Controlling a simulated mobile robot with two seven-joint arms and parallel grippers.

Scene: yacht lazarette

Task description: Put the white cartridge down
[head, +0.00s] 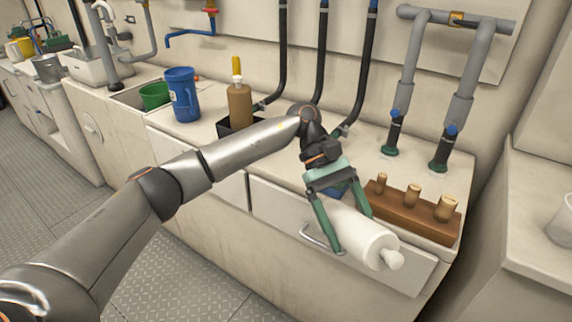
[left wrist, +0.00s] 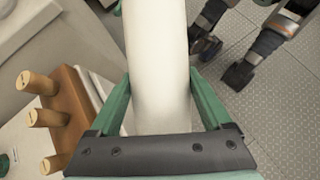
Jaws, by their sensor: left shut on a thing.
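The white cartridge (head: 362,232) is a pale cylinder with a short knob at its near end. My left gripper (head: 347,222) is shut on it, with one green finger on each side. The cartridge lies tilted in the jaws, near the counter's front edge above the drawer front. In the left wrist view the cartridge (left wrist: 158,65) runs up the middle between the green fingers (left wrist: 163,100), with floor beyond it. Whether it touches the counter cannot be told. My right gripper does not show.
A brown wooden block (head: 410,214) with cork-like plugs stands just right of the cartridge. Two pipes with blue valves (head: 452,130) rise behind it.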

